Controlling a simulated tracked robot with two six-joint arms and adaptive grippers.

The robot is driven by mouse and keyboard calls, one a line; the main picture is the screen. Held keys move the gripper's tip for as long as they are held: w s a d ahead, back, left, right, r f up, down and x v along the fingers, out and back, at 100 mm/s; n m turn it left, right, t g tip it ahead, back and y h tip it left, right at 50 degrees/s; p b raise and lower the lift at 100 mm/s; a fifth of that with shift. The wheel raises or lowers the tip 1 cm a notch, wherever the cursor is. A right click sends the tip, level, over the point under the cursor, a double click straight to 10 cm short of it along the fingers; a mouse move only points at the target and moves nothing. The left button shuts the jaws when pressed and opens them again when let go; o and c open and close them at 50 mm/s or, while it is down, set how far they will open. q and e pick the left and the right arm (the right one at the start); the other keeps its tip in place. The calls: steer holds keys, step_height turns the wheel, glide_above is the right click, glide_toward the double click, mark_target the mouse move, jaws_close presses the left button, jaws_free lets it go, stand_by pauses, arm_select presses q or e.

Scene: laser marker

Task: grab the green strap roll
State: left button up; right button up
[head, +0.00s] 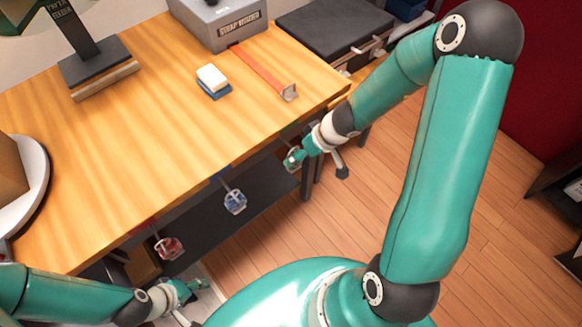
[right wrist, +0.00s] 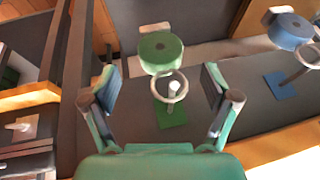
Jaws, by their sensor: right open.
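The green strap roll (right wrist: 160,54) hangs on a holder with a pale ring below the table's front edge. In the right wrist view it lies between and beyond the fingers of my right gripper (right wrist: 160,84), which is open and empty, with no finger seen touching it. In the head view the roll (head: 292,162) is small and partly covered beside my right gripper (head: 322,160). My left gripper (head: 193,298) is low at the bottom left, its fingers apart and with nothing seen between them.
A blue strap roll (head: 235,202) and a red one (head: 168,247) hang along the same front edge; the blue one also shows in the right wrist view (right wrist: 291,30). The wooden table (head: 150,150) holds a blue-and-white block (head: 213,82) and an orange strap (head: 263,72).

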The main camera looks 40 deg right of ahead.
mark_target(298, 166)
steer(key=shift+w+b+x, duration=0.2)
steer(key=shift+b+x, duration=0.6)
steer(key=shift+x, duration=0.6)
steer(key=shift+w+b+x, duration=0.15)
steer(key=shift+b+x, duration=0.6)
steer(key=shift+x, duration=0.65)
steer(key=shift+r, duration=0.25)
steer(key=c, duration=1.3)
